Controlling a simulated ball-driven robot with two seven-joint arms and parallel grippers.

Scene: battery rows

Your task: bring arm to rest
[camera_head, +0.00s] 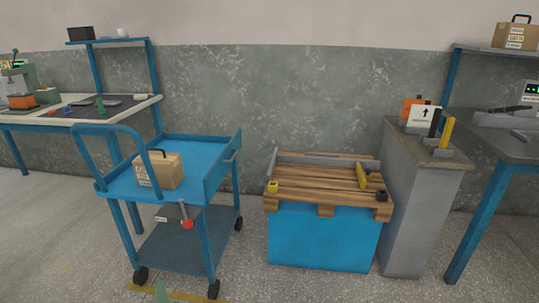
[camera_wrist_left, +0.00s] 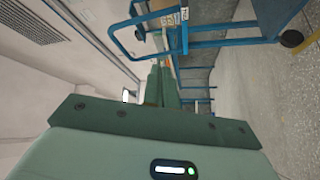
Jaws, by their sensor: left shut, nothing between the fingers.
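My left gripper (camera_head: 162,291) shows only as a small green tip at the bottom edge of the head view, in front of the blue trolley and low over the floor. In the left wrist view its green fingers (camera_wrist_left: 163,85) are together with nothing held between them. The wrist view is turned on its side. My right gripper is in neither view.
A blue trolley (camera_head: 187,146) carries a cardboard box (camera_head: 160,171) with a handle. A blue crate (camera_head: 318,236) with a wooden slatted top stands right of it, beside a grey pedestal (camera_head: 408,220). Workbenches stand at both sides. Floor between trolley and crate is clear.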

